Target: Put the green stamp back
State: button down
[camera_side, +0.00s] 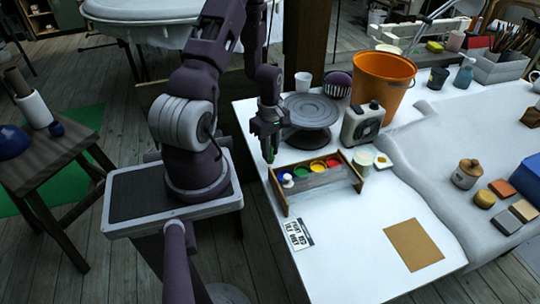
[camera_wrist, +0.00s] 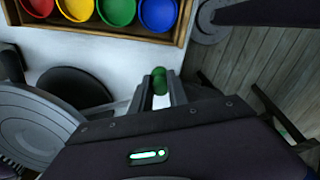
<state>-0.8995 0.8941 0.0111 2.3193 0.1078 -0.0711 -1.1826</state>
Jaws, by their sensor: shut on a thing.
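My gripper (camera_side: 269,148) is shut on the green stamp (camera_side: 270,158) and holds it upright near the left edge of the white table. In the wrist view the stamp's round green end (camera_wrist: 160,80) shows between the two fingers; the rest of it is hidden. A wooden tray (camera_side: 322,194) lies just right of and below the gripper in the side view. It holds round blue, green, yellow and red pads in a row. A small white-topped thing (camera_side: 288,181) stands at its left end. The tray's edge also shows at the top of the wrist view (camera_wrist: 110,30).
A grey turntable (camera_side: 310,108) stands close behind my gripper. A grey box with a dial (camera_side: 362,124), an orange bucket (camera_side: 382,80) and a white cup (camera_side: 364,160) stand to the right. A brown tile (camera_side: 413,245) and a printed card (camera_side: 298,234) lie in front, with clear table between.

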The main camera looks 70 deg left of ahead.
jog(key=shift+f, duration=1.05)
jog(key=c, duration=1.3)
grip_release()
jog(key=shift+f, duration=0.1)
